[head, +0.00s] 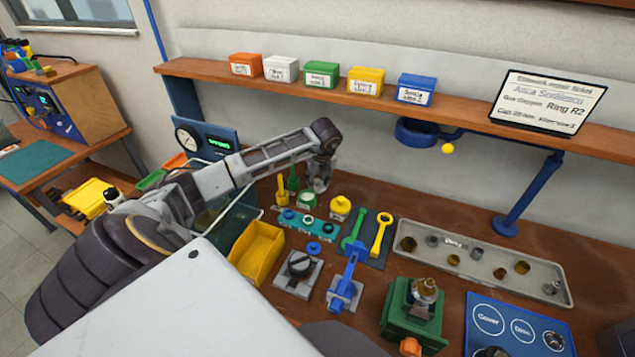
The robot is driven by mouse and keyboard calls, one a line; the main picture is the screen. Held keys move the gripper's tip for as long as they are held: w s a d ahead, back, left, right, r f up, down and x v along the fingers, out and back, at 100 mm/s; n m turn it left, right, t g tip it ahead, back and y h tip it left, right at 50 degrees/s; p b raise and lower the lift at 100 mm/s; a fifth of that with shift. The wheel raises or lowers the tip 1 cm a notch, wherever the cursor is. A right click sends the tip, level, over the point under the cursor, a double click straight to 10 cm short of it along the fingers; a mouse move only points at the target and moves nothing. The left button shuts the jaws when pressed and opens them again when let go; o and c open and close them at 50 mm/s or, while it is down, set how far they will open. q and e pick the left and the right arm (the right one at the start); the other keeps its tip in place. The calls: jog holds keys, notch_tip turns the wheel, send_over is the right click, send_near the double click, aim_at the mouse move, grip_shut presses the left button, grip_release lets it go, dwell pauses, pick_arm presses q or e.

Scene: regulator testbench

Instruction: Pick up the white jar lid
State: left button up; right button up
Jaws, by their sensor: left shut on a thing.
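My left gripper (318,186) reaches in over the back middle of the bench and points down, just behind the small jars. It is shut on a small pale thing, which looks like the white jar lid; the fingers hide most of it. A green jar (307,201) stands just in front of and left of the gripper. A yellow jar (340,207) stands to its right. My right gripper is not in view.
A yellow bin (258,252) stands left of the teal ring holder (306,225). Green and yellow wrenches (378,236) lie on a dark mat. A grey parts tray (480,262) is at right. The shelf (460,106) with several colored boxes runs above the bench.

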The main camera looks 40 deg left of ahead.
pick_arm(q)
jog(key=shift+s+f, duration=0.1)
jog(key=shift+c, duration=0.4)
jog(key=shift+r, duration=0.25)
jog(key=c, duration=0.5)
jog(key=shift+r, duration=0.25)
grip_shut()
jog(key=shift+s+t+y+b, duration=0.15)
jog(key=shift+t+y+b, duration=0.35)
jog(key=shift+t+b, duration=0.95)
jog(key=shift+r, duration=0.25)
notch_tip(320, 180, up, 10)
jog(key=s+d+b, duration=0.1)
jog(key=s, duration=0.2)
jog(key=s+d+b, duration=0.2)
jog(key=s+b, duration=0.2)
jog(key=s, duration=0.3)
jog(key=shift+s+d, duration=0.2)
jog(key=shift+s, duration=0.15)
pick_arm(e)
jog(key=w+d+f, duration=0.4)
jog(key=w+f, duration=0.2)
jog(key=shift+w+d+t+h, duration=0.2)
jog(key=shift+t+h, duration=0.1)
